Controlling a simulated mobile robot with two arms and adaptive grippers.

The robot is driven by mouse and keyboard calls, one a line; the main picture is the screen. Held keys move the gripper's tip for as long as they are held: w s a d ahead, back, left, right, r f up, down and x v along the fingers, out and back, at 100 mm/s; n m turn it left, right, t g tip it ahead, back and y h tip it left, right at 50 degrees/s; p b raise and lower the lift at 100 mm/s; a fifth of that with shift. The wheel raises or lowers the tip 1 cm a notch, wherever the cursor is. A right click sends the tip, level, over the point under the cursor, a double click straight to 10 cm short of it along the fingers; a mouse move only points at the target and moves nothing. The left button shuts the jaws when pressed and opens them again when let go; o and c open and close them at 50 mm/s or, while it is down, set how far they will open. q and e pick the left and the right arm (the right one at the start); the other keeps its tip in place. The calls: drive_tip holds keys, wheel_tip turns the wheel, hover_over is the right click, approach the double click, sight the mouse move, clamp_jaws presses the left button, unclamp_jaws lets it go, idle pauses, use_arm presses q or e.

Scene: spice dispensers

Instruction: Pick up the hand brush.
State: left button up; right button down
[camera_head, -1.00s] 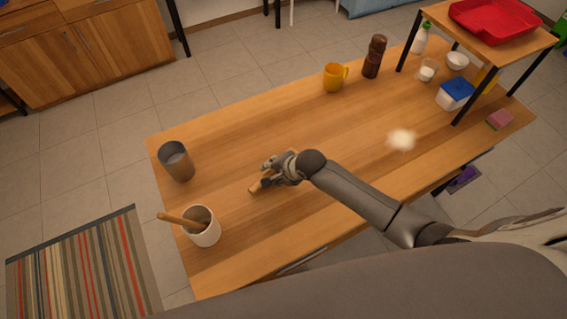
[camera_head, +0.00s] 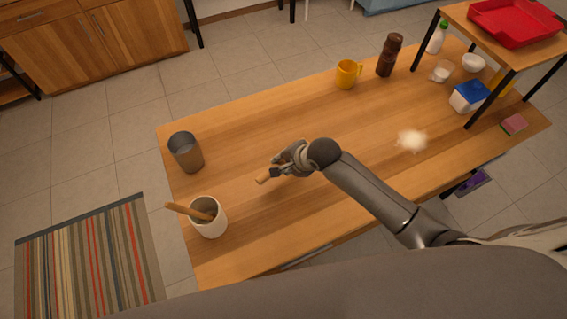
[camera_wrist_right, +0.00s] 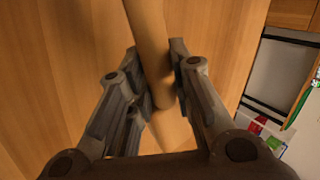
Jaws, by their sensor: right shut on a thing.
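My right gripper (camera_head: 277,172) is over the left-middle part of the wooden table (camera_head: 240,125). It is shut on the hand brush, whose light wooden part (camera_head: 263,179) sticks out to the left of the fingers. In the right wrist view, the round wooden handle (camera_wrist_right: 149,40) runs between the two fingers (camera_wrist_right: 160,75), with its rounded end just past them. The brush's bristles cannot be made out. I cannot tell how far the brush is above the tabletop. My left gripper is not in view.
A grey metal cup (camera_head: 186,153) and a white pot (camera_head: 209,218) with a wooden tool stand at the left. A pale powder pile (camera_head: 411,139) lies right of my arm. A yellow mug (camera_head: 347,74) and brown grinder (camera_head: 389,55) stand behind. A shelf (camera_head: 510,52) is at right.

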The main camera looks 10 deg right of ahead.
drive_tip(key=s+r+b, duration=0.2)
drive_tip(key=s+r, duration=0.7)
drive_tip(key=s, duration=0.4)
drive_tip(key=shift+d, duration=0.25)
